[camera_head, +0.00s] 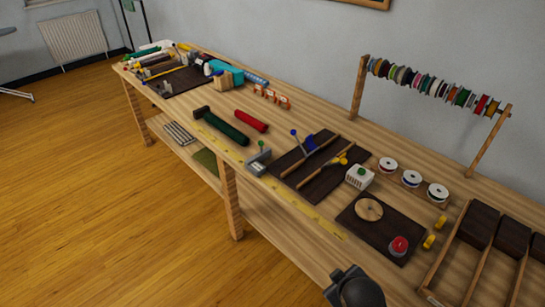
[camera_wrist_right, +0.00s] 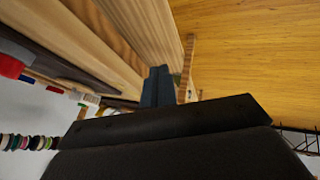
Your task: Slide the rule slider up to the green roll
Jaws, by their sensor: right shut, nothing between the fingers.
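A yellow rule (camera_head: 312,212) lies along the front edge of the workbench. A grey block with an upright plate and a green knob (camera_head: 257,161), which looks like the rule slider, sits at the rule. A long dark green piece with a dark head (camera_head: 228,127) lies beyond it, up-left; I cannot tell whether it is the green roll. My right gripper (camera_wrist_right: 157,86) is shut and empty beside the bench's front edge; its dark body shows at the bottom of the head view, well apart from the slider. My left gripper is out of view.
A red roll (camera_head: 251,121) lies behind the green piece. Dark mats (camera_head: 291,174) with tools, a white box (camera_head: 359,178), spools and a wooden divided tray (camera_head: 437,268) fill the right side. A spool rack (camera_head: 357,88) stands behind. Open floor (camera_head: 100,200) lies before the bench.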

